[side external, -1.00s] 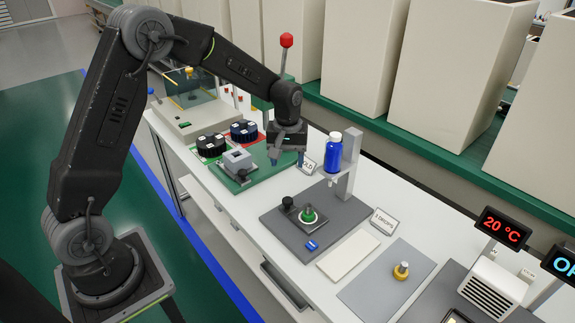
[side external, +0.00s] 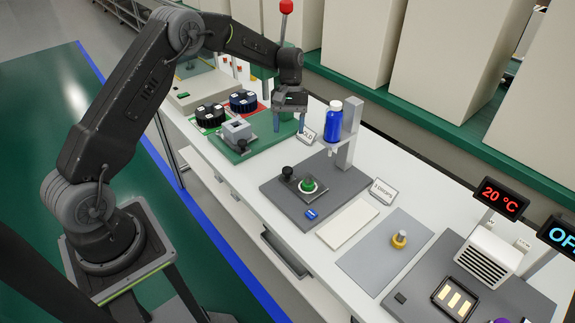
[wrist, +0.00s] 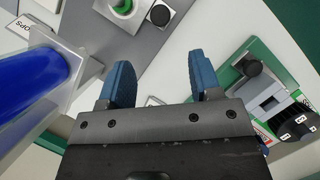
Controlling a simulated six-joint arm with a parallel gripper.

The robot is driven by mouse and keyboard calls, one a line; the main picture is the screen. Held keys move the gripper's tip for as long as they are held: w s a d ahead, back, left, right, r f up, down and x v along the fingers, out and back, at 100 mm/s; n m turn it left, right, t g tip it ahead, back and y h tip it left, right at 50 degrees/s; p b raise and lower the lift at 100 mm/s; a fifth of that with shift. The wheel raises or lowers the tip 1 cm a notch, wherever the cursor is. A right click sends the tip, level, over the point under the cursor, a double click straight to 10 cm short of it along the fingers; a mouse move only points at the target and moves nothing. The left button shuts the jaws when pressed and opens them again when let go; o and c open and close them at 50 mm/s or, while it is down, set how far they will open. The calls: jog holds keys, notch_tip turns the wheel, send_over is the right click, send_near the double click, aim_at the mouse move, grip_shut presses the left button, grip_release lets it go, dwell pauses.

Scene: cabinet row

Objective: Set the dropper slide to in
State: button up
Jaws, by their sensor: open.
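The dropper station is a dark grey plate (side external: 342,190) with a blue bottle (side external: 333,122) on a grey post. On the plate sits a small carriage with a green round piece (side external: 308,185) and a black knob (side external: 288,172) at its end toward the back left. My gripper (side external: 290,126) is open and empty, in the air left of the bottle and behind the knob. In the wrist view, the black knob (wrist: 160,15) and green piece (wrist: 123,6) lie beyond the fingertips (wrist: 160,76). The bottle (wrist: 35,80) is at the left. The carriage is partly cut off there.
A small sign (side external: 305,134) stands close to my gripper, and another (side external: 382,190) stands right of the plate. A pale pad (side external: 347,223) lies in front.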

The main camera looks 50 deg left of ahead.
aim_at(288, 169)
jog(key=x, duration=1.1)
jog(key=shift+s+d+f, duration=0.1)
jog(key=shift+f, duration=0.25)
grip_shut()
